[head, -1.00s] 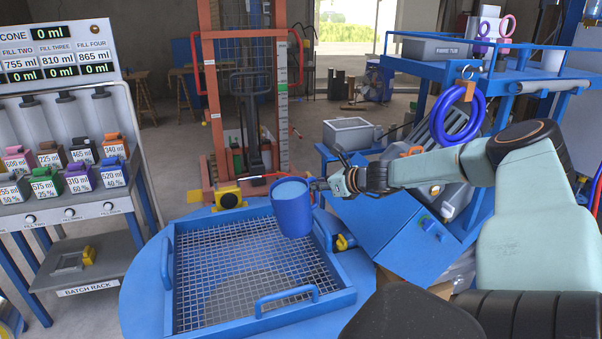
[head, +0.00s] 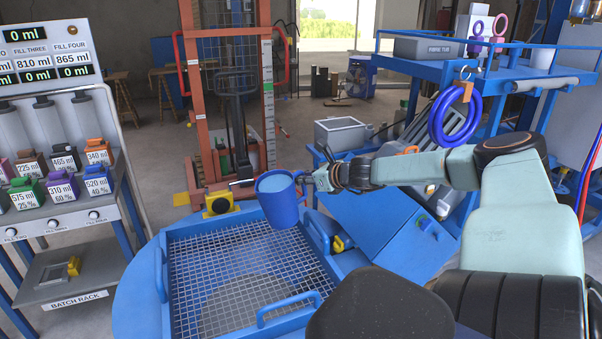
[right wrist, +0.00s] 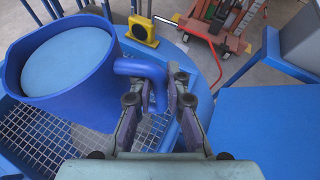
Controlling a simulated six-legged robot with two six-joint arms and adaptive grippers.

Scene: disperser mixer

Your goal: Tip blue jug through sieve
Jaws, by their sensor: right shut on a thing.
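The blue jug (head: 279,204) hangs in the air above the back right part of the sieve, slightly tilted, with light blue contents inside. My right gripper (head: 308,183) is shut on its handle. In the right wrist view the jug (right wrist: 70,85) is at the left and the gripper's fingers (right wrist: 155,100) close around the handle. The sieve (head: 205,265) is a wire mesh in a blue frame with handles, lying on a round blue top. My left gripper is not in view.
A yellow block (head: 219,204) sits at the sieve's back edge. A blue sloped panel (head: 385,235) and a blue cart (head: 480,65) stand to the right. The batch rack (head: 70,200) with several small coloured containers stands at the left.

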